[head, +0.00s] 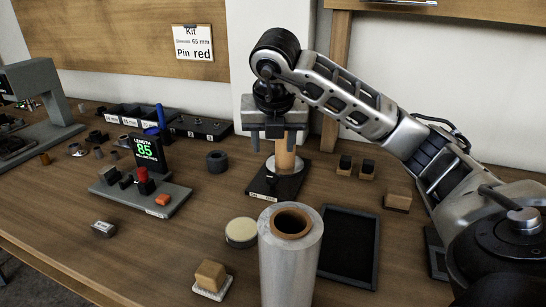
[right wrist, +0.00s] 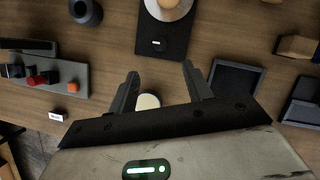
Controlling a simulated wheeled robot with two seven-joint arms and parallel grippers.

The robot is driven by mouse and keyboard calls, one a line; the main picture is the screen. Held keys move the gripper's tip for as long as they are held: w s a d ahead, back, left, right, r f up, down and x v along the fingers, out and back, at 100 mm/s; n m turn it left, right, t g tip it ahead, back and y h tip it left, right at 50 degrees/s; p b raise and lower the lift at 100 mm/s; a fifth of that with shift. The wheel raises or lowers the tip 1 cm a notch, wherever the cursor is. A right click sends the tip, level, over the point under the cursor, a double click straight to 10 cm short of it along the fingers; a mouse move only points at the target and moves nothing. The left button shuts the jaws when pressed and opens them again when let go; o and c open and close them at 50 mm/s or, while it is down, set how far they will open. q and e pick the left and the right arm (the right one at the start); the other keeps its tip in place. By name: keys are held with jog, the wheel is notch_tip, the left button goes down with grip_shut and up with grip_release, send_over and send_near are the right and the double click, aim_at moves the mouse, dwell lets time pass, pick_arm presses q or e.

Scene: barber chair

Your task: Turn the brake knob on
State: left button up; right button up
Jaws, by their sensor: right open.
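No label in view readably says brake, so I cannot tell which part is the brake knob. A grey fixture (head: 165,203) at left carries a display reading 85, a red knob (head: 142,176), an orange block (head: 162,200) and dark blocks. The red knob also shows at left in the right wrist view (right wrist: 35,81). A black plate (head: 283,184) with an orange-brown post (head: 285,157) stands mid-bench. My right gripper (head: 273,137) points down, open and empty. In the head view it overlaps the post's top; in the wrist view its fingers (right wrist: 160,70) are apart from it. My left gripper is out of view.
A tall grey cylinder (head: 287,265) with a copper-coloured top stands at the front. A black tray (head: 350,245) lies right of it. A cream-topped round tin (head: 241,232), wooden blocks (head: 397,201) and a dark ring (head: 217,161) are nearby.

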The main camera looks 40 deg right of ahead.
jog(key=shift+p+v, duration=0.75)
jog(key=shift+v, duration=1.2)
